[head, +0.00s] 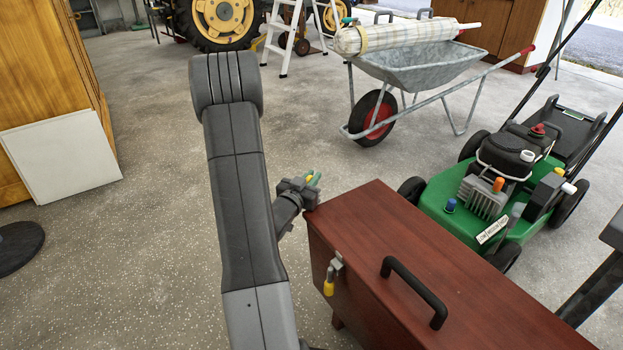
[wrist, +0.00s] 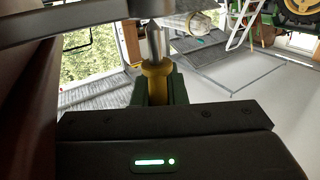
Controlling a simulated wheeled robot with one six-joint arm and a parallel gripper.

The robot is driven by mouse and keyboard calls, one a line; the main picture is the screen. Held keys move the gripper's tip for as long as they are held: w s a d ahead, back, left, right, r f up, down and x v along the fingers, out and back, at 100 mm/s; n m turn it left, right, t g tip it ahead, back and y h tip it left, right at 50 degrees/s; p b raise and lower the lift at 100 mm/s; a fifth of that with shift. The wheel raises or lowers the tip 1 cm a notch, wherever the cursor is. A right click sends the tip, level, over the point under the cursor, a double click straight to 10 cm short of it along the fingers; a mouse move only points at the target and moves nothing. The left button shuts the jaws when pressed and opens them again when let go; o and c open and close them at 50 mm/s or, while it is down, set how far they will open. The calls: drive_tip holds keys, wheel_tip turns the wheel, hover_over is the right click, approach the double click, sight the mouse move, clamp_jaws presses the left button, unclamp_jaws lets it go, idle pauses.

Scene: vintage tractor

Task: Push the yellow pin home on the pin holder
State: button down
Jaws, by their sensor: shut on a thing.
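The yellow pin (wrist: 155,82) stands between the green fingers of my gripper (wrist: 155,95), which is shut on its yellow head. A length of bare silver shaft shows beyond the head in the wrist view. The holder is hidden there.
The chest has a black handle (head: 412,285) on its lid and a grey latch with a yellow grip (head: 329,286) on its near left face. A green mower (head: 480,200) stands close behind the chest. A wheelbarrow (head: 415,68) is farther back.

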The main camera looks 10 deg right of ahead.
drive_tip(key=shift+r, duration=0.2)
drive_tip(key=shift+d+b, duration=0.1)
drive_tip(key=shift+b, duration=0.6)
idle(1.9)
drive_tip(key=shift+f, duration=0.3)
drive_tip(key=shift+r, duration=0.35)
